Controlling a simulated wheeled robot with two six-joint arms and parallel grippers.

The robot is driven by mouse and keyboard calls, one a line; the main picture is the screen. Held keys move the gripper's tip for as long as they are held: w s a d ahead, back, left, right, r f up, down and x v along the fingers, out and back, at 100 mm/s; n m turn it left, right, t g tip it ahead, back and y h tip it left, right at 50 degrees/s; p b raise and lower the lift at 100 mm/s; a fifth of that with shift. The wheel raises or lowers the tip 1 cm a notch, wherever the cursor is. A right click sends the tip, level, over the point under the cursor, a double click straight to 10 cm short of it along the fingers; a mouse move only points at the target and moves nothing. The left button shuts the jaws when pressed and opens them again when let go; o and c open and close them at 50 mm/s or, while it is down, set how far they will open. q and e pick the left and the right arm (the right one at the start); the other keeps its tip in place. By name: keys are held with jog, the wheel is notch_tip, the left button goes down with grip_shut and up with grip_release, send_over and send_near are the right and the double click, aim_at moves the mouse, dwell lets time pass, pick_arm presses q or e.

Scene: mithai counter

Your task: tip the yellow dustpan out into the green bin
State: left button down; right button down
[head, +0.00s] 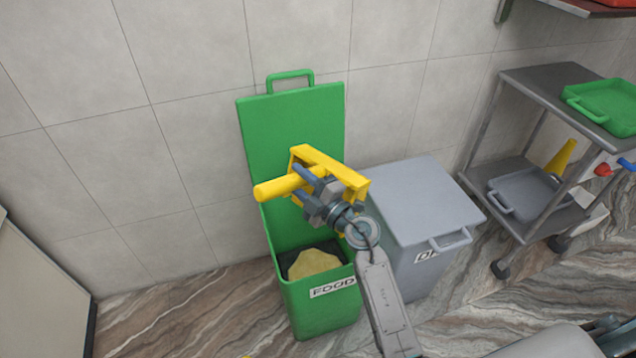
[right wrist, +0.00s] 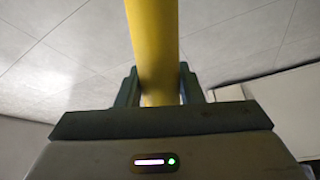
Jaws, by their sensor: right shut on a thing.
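The green bin (head: 318,305), labelled FOOD, stands on the floor against the wall. Its lid (head: 290,125) is open and upright. A pale yellow heap (head: 314,263) lies inside on a dark lining. The yellow dustpan (head: 335,172) is held in the air above the bin's mouth, in front of the lid, and looks turned on its edge. My right gripper (head: 308,182) is shut on its handle (head: 275,189). In the right wrist view the yellow handle (right wrist: 154,50) runs between both fingers. I cannot see whether the pan holds anything. My left gripper is not in view.
A grey bin (head: 420,205) with a shut lid stands close on the right. Further right, a grey trolley (head: 545,80) carries a green tray (head: 600,105) on top and a grey tray (head: 525,195) below. Marbled floor (head: 190,305) is clear left of the green bin.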

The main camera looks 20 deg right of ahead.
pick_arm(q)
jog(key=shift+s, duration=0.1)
